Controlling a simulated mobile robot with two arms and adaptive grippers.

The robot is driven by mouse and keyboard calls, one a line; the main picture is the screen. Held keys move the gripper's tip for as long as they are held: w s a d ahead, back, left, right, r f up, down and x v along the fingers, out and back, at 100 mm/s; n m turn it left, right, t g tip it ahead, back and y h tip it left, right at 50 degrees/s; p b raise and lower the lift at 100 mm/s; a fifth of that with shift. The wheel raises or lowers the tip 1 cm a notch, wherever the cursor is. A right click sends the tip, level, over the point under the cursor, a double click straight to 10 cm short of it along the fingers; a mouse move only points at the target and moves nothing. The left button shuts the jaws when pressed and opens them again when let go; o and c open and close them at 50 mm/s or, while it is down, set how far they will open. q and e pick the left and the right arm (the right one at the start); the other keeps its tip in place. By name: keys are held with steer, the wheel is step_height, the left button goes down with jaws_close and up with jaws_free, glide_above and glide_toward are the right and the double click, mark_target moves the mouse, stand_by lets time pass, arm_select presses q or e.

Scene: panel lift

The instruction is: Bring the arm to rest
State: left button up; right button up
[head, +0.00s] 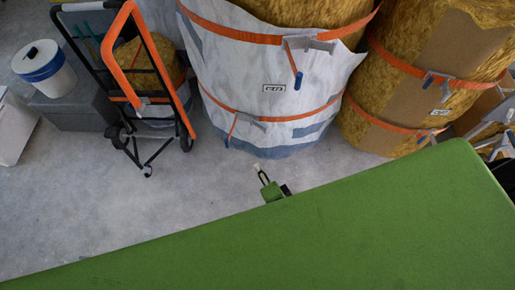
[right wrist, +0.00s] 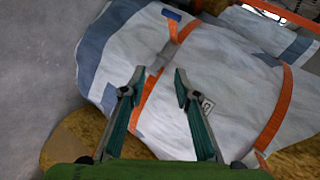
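My right gripper (head: 262,174) shows small in the head view, just past the far edge of a large green panel (head: 330,235). Its arm is hidden beneath or behind the panel. In the right wrist view the right gripper (right wrist: 159,78) has its two teal-padded fingers apart, with nothing between them. A white wrapped bale lies beyond the fingertips. A green surface crosses the bottom of that view; I cannot tell if it is the panel. My left gripper and arm do not show.
A white-wrapped bale (head: 253,105) with orange straps stands at the back, beside a yellow-brown bale (head: 373,120). A black and orange hand truck (head: 158,60), a grey box (head: 75,108) and a white bucket (head: 50,75) stand at left. Bare concrete floor (head: 80,200) lies before them.

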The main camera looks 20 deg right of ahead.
steer(key=s+d+f+n+g, duration=0.2)
steer(key=s+f+n+g, duration=0.4)
steer(key=s+f+n, duration=0.7)
steer(key=s+d+f+n+g, duration=0.1)
steer(key=s+d+f, duration=0.1)
steer(key=s, duration=0.5)
steer(key=s+d+f+n+g, duration=0.1)
steer(key=s+d+f+g, duration=0.1)
steer(key=s, duration=0.5)
steer(key=s+d+f+n+g, duration=0.1)
steer(key=s+d+f+g, duration=0.1)
steer(key=s, duration=0.6)
step_height(320, 180, down, 2)
steer(key=shift+d+f+n+h, duration=0.1)
steer(key=shift+d+n+h, duration=0.2)
steer(key=shift+d+n, duration=0.15)
